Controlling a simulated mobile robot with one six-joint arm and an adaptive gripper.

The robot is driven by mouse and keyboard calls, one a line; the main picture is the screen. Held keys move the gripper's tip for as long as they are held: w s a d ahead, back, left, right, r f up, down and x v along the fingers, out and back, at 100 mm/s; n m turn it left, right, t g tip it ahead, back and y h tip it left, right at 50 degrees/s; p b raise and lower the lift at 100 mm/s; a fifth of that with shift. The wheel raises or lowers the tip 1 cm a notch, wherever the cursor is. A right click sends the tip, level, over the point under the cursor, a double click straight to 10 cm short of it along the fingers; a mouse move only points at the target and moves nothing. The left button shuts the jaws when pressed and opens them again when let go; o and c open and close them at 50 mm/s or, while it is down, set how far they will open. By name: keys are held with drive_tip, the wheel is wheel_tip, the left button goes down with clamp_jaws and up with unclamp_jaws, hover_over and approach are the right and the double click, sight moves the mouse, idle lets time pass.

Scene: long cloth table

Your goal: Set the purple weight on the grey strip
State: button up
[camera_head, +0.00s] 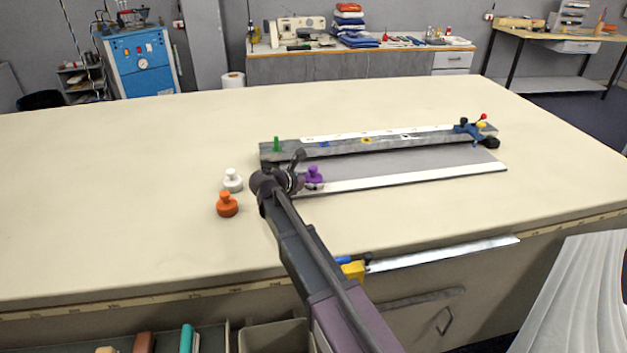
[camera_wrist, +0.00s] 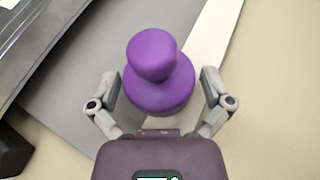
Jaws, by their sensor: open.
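The purple weight (camera_head: 314,175) stands upright at the left end of the grey strip (camera_head: 420,162), close to the white front border. In the wrist view the purple weight (camera_wrist: 160,92) appears over the grey strip (camera_wrist: 85,75), with its right side against the white border in the picture. Whether its whole base rests on the grey is hidden. My gripper (camera_wrist: 160,84) is open, with one finger on each side of the weight and a gap visible on both sides. In the head view my gripper (camera_head: 288,178) is just left of the weight, its fingers largely hidden.
A white weight (camera_head: 232,180) and an orange weight (camera_head: 227,205) stand to the left on the cloth table (camera_head: 120,190). A long grey bar (camera_head: 370,143) lies behind the strip, with a green peg (camera_head: 276,144) at its left end and blue hardware (camera_head: 470,128) at its right.

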drive_tip(key=shift+r, duration=0.15)
drive_tip(key=shift+s+a+r, duration=0.1)
drive_tip(key=shift+s+a, duration=0.05)
drive_tip(key=shift+s, duration=0.05)
drive_tip(key=p+v, duration=0.4)
drive_tip(key=v, duration=0.5)
drive_tip(key=shift+s+a+r, duration=0.15)
drive_tip(key=shift+a+r, duration=0.05)
drive_tip(key=shift+p+v, duration=0.4)
drive_tip(key=shift+v, duration=0.55)
